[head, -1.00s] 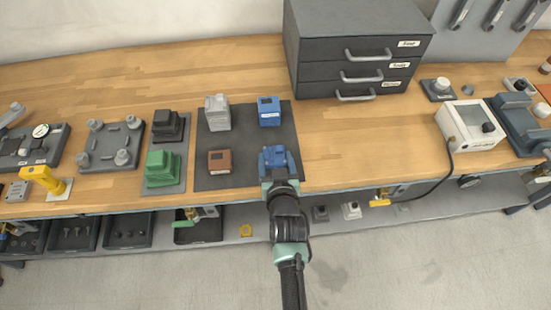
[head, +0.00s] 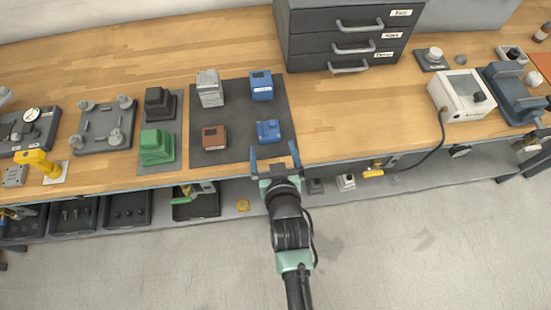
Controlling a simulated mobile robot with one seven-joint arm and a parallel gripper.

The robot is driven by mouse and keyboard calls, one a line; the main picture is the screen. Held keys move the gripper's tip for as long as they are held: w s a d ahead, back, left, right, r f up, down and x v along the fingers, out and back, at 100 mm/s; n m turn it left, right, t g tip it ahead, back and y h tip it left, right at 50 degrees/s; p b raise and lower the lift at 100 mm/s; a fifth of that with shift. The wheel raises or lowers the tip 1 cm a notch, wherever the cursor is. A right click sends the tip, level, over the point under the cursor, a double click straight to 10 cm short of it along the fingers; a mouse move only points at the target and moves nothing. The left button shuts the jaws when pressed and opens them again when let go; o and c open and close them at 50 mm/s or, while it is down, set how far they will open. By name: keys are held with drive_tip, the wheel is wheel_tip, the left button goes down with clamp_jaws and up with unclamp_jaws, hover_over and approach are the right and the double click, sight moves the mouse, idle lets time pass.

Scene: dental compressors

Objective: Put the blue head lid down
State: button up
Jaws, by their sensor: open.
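The small blue part that looks like the blue head lid (head: 268,131) rests on the dark mat (head: 239,136), near its right front. A taller blue block (head: 261,86) stands behind it on the same mat. My gripper (head: 275,158) is open and empty at the front edge of the mat. Its two fingers are spread, and the blue lid lies just beyond the fingertips, apart from them.
The mat also holds a grey block (head: 209,88) and a brown block (head: 214,137). Green (head: 156,147) and black (head: 160,103) parts stand to the left. A dark drawer unit (head: 346,37) stands behind right. Bare bench lies right of the mat.

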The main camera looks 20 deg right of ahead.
drive_tip(key=v, duration=0.4)
drive_tip(key=shift+s+a+r, duration=0.1)
drive_tip(key=shift+s+r, duration=0.05)
drive_tip(key=shift+s, duration=0.15)
drive_tip(key=w+a+r+n+t, duration=0.15)
drive_tip(key=w+r, duration=0.25)
drive_tip(key=r, duration=0.8)
drive_tip(key=w+a+r+t+y, duration=0.1)
drive_tip(key=w+a+r+t, duration=0.2)
drive_tip(key=r, duration=0.8)
drive_tip(key=w+a+r+t, duration=0.2)
drive_tip(key=w+r+t, duration=0.15)
drive_tip(key=r, duration=0.85)
drive_tip(key=s+a+r+t+y, duration=0.1)
drive_tip(key=s+r, duration=0.3)
drive_tip(key=r, duration=0.5)
drive_tip(key=s+a+r+n+t+y, duration=0.1)
drive_tip(key=s+a+r+t, duration=0.2)
drive_tip(key=r, duration=0.6)
drive_tip(key=s+a+r+t, duration=0.2)
drive_tip(key=s+r, duration=0.3)
drive_tip(key=r, duration=0.4)
drive_tip(key=shift+a+r+n+y, duration=0.35)
drive_tip(key=shift+r+y, duration=0.05)
